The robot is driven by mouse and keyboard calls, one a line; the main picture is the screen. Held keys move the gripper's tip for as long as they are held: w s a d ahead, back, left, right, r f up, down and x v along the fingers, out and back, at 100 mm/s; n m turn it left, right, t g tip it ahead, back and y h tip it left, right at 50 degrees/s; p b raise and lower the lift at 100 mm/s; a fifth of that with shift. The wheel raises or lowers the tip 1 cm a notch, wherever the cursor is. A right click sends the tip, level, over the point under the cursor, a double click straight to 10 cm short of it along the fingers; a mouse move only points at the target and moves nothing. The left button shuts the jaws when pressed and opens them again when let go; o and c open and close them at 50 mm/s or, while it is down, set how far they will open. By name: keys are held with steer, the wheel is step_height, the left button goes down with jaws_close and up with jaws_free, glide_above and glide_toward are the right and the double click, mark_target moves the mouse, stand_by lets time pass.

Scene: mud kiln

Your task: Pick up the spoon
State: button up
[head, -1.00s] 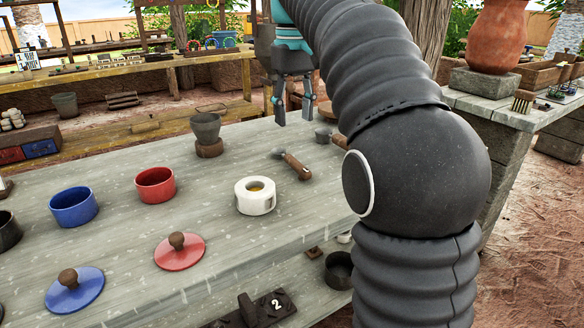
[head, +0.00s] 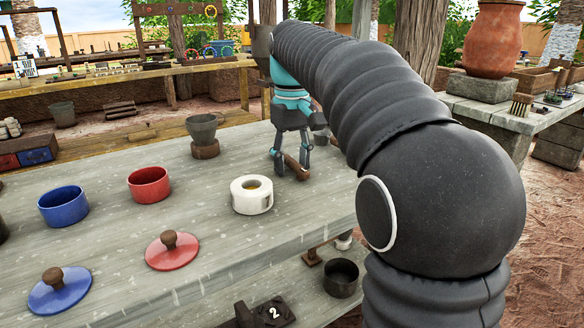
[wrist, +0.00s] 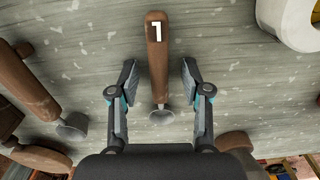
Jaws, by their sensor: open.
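The spoon (wrist: 155,45) lies on the grey plank table, with a brown wooden handle marked "1" and a grey metal end. In the wrist view it lies between the fingers of my gripper (wrist: 158,72), its metal end towards the palm. In the head view my gripper (head: 291,175) points down over the spoon's handle (head: 296,166), which is partly hidden by the fingers. The jaws are open, with a gap on either side of the handle in the wrist view. I cannot tell the exact height of the fingertips above the table.
A similar wooden-handled tool (wrist: 25,85) lies to the left in the wrist view. A white round container (head: 251,195) stands close by the spoon. A grey cup on a wooden block (head: 205,149), a red pot (head: 149,184) and a blue pot (head: 62,205) stand further left.

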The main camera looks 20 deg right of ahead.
steer(key=shift+c, duration=0.3)
jaws_close()
steer(key=shift+r, duration=0.15)
